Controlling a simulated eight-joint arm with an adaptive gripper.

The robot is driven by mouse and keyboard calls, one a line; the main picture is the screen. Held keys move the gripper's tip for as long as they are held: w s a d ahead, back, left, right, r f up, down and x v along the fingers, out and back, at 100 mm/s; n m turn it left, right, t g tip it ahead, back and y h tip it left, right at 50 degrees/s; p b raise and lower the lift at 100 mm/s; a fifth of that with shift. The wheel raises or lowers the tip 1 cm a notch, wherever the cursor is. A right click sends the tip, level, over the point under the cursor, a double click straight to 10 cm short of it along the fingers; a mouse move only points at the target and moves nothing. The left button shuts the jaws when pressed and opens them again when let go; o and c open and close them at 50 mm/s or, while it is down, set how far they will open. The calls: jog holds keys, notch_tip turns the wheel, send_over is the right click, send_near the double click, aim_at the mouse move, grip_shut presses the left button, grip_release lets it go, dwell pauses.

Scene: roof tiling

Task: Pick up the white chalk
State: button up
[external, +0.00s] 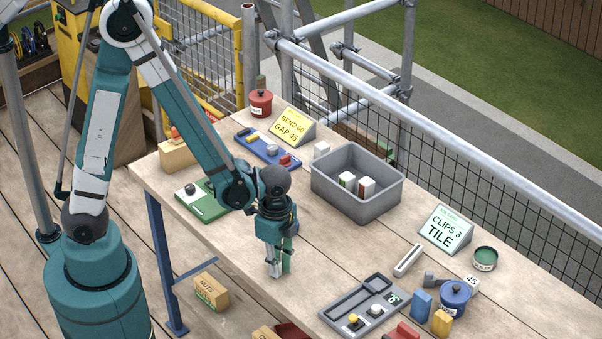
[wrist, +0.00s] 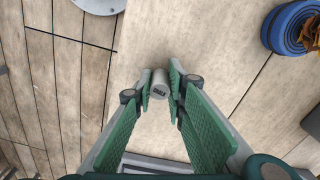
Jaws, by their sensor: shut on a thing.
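The white chalk (wrist: 160,87) is a short pale cylinder marked with dark lettering that seems to read "CHALK". In the wrist view it stands end-on between the two green-padded fingers of my gripper (wrist: 161,80), which is shut on it. In the external view my gripper (external: 278,266) points straight down over the near-left part of the wooden table (external: 240,278). The fingers mostly hide the chalk there. I cannot tell whether it touches the tabletop.
A grey bin (external: 331,196) holding small blocks stands right of my gripper. A grey tray (external: 343,315) lies in front. A green tray (external: 203,207) and a blue tray (external: 251,154) lie behind. Signs (external: 446,229), a blue pot (external: 454,297) and loose blocks occupy the right side.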

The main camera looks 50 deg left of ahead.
jog(key=shift+r, duration=0.2)
jog(key=shift+r+p, duration=0.9)
jog(key=shift+r, duration=3.9)
